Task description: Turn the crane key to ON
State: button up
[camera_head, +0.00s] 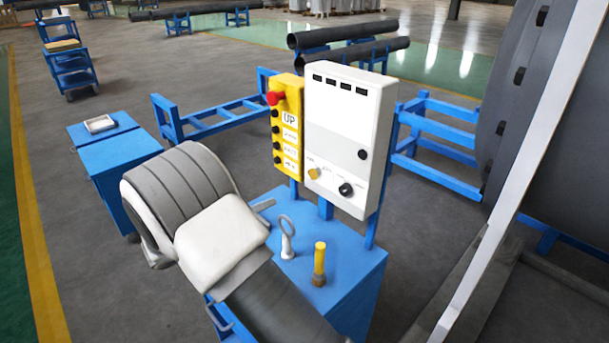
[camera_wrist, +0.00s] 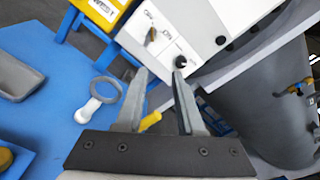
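In the wrist view, the box's lower face (camera_wrist: 170,30) shows small labels and the black knob (camera_wrist: 181,61) just beyond my fingertips. In the head view, my wrist hides most of the gripper.
A yellow button panel (camera_head: 287,128) adjoins the box's left side. On the blue table (camera_head: 345,262) stand a light ring-topped piece (camera_head: 287,238) and a yellow-topped post (camera_head: 320,262). A yellow piece (camera_wrist: 150,121) shows between my fingers, seemingly beyond them. A large grey cylinder stands at right.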

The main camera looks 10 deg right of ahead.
jog(key=a+n+t, duration=0.1)
jog(key=a+n, duration=0.1)
jog(key=p, duration=0.3)
send_near(310, 176)
jog(key=x, duration=0.8)
jog(key=shift+w+d+f, duration=0.1)
jog(key=shift+w+d, duration=0.05)
grip_shut()
